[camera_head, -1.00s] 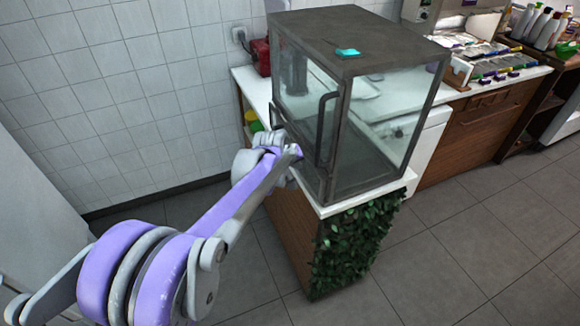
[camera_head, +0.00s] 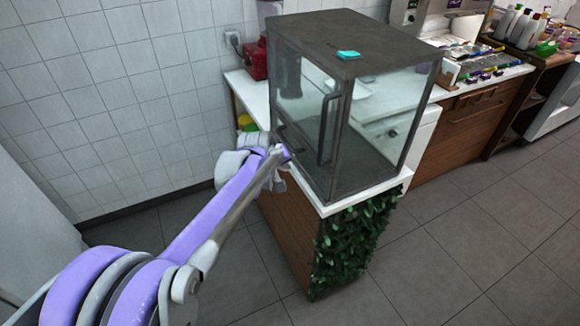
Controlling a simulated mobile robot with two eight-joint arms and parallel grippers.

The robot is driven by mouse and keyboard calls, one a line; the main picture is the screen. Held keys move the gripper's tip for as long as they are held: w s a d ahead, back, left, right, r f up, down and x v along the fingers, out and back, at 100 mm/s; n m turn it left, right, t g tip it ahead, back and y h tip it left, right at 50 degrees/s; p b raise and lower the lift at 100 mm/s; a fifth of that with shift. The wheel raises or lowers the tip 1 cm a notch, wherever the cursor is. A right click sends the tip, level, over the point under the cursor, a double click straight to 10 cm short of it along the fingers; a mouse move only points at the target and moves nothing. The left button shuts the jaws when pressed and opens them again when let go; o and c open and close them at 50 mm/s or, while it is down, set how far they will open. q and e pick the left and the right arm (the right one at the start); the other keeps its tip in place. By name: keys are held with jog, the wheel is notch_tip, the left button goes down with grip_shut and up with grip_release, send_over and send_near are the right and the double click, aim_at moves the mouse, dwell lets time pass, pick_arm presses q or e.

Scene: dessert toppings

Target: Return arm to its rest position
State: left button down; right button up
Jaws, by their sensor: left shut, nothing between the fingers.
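My left arm comes in from the lower left. My left gripper (camera_head: 279,152) is at the arm's far end, just left of the glass display case, by the front edge of the white counter. It is shut with nothing visible in it. Its fingertips are small and partly hidden by the wrist, and I cannot tell whether they touch the case. My right gripper is not in view.
The dark-framed glass case (camera_head: 385,100) has vertical handles and a teal item (camera_head: 348,54) on top. A white counter (camera_head: 250,95) holds a red appliance (camera_head: 254,60). Leaves (camera_head: 352,235) cover the counter's end. Open tiled floor (camera_head: 450,250) lies right.

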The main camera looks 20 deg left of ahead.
pick_arm(q)
jog(key=v, duration=0.6)
jog(key=s+d+f+m, duration=0.3)
jog(key=s, duration=0.6)
jog(key=s+d+f+m+g+p, duration=0.1)
jog(key=s+d+f+m, duration=0.1)
jog(key=s, duration=0.7)
jog(key=s+d+f+m+g, duration=0.1)
jog(key=s+d+f+m, duration=0.2)
jog(key=s, duration=0.6)
jog(key=shift+d+f+m+p, duration=0.3)
jog(key=shift+d+f+p, duration=0.1)
jog(key=shift+d, duration=0.45)
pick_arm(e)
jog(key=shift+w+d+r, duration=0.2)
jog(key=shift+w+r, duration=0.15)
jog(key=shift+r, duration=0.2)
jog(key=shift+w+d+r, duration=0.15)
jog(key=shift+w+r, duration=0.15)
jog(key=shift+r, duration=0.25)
